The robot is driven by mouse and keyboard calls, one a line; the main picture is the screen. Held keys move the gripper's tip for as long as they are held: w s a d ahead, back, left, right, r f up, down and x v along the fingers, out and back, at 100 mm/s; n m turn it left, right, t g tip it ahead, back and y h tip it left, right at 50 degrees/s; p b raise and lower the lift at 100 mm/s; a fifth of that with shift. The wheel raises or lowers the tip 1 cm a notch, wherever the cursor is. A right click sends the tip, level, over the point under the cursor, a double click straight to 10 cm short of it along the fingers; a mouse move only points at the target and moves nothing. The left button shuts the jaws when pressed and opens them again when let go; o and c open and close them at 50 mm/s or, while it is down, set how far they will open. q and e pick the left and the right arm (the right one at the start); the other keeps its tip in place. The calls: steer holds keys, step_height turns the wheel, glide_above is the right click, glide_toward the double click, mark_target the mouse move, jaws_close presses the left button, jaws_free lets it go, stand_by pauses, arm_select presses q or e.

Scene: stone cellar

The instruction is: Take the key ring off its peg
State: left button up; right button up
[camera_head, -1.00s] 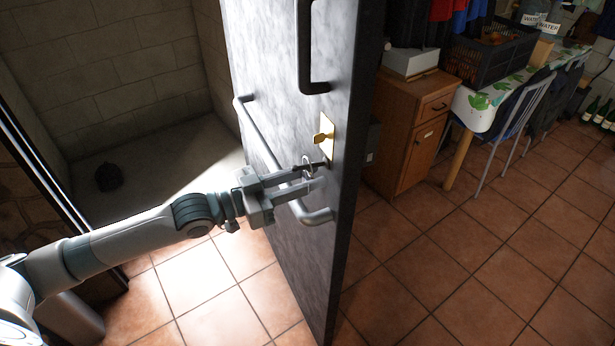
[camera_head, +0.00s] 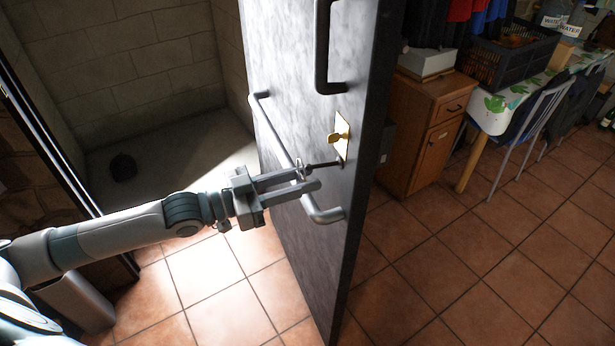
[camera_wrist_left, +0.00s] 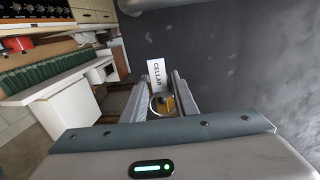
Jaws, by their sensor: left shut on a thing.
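The key ring (camera_head: 299,170), a small metal ring, is held at the fingertips of my left gripper (camera_head: 308,180). The gripper is shut on it, beside the dark metal door. The dark peg (camera_head: 324,164) sticks out from the door below the brass plate (camera_head: 341,136). The ring is at the peg's free end, and I cannot tell whether it still touches the peg. In the left wrist view, the ring (camera_wrist_left: 162,105) shows between the fingers, near a white tag (camera_wrist_left: 157,72) reading CELLAR. My right gripper is not in view.
The open door (camera_head: 300,75) carries a long grey bar (camera_head: 272,135) close to my left gripper and a black handle (camera_head: 322,45) above. A wooden cabinet (camera_head: 425,130) and a covered table stand right of the door. Tiled floor there is clear.

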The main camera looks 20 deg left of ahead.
mark_target(297, 181)
arm_select(q)
steer(key=shift+s+a+r, duration=0.15)
steer(key=shift+s+a, duration=0.2)
steer(key=shift+a, duration=0.05)
steer(key=shift+p+v, duration=0.3)
steer(key=shift+v, duration=0.95)
steer(key=p+v, duration=0.1)
steer(key=v, duration=0.3)
steer(key=shift+s+a+p, duration=0.2)
steer(key=shift+s+p, duration=0.05)
steer(key=shift+p, duration=0.05)
steer(key=shift+d, duration=0.15)
